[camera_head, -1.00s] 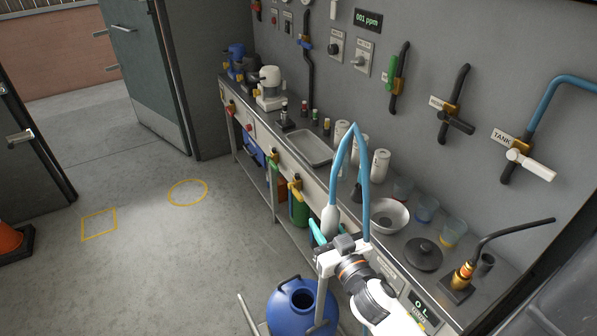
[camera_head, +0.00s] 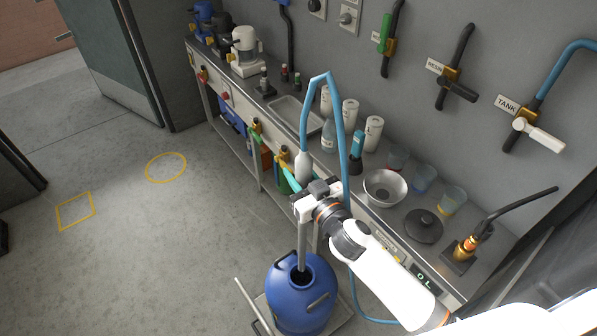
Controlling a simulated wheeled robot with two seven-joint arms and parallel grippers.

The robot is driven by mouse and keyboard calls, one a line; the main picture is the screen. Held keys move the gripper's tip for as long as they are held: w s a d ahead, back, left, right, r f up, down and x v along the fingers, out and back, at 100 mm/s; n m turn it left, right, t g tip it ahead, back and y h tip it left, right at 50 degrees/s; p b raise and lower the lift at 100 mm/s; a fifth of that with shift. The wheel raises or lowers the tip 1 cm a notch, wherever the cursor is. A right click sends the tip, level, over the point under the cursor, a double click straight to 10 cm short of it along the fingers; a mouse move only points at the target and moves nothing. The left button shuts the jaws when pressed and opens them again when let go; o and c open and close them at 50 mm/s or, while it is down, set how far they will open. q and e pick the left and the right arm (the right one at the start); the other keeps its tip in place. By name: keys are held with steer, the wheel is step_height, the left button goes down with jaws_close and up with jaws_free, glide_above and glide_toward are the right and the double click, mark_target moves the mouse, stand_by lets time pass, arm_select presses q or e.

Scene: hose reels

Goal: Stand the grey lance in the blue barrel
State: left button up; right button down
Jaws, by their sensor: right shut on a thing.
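My right gripper (camera_head: 310,197) is shut on the grey lance (camera_head: 302,246) and holds it upright. A light grey bulb-shaped part (camera_head: 304,168) shows just above the jaws, and a blue hose (camera_head: 338,115) loops over from it and down behind my arm. The blue barrel (camera_head: 298,306) stands at the bottom middle, with its dark round mouth open at the top. The lance's lower end meets the mouth in the picture; I cannot tell how deep it reaches. My left gripper is out of view.
The barrel stands on a low grey platform with a handle (camera_head: 254,305) at its left. A steel bench (camera_head: 372,217) with a bowl (camera_head: 385,187), cups and bottles runs along the wall behind my right arm. The floor (camera_head: 150,250) at left is clear.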

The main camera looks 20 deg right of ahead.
steer(key=shift+w+f+b, duration=0.1)
steer(key=shift+f+b, duration=0.2)
steer(key=shift+f, duration=0.1)
step_height(320, 180, down, 7)
steer(key=b, duration=0.5)
steer(key=shift+b, duration=0.35)
steer(key=shift+f, duration=0.1)
step_height(320, 180, down, 12)
steer(key=b, duration=0.9)
steer(key=shift+b, duration=0.3)
stand_by(0.3)
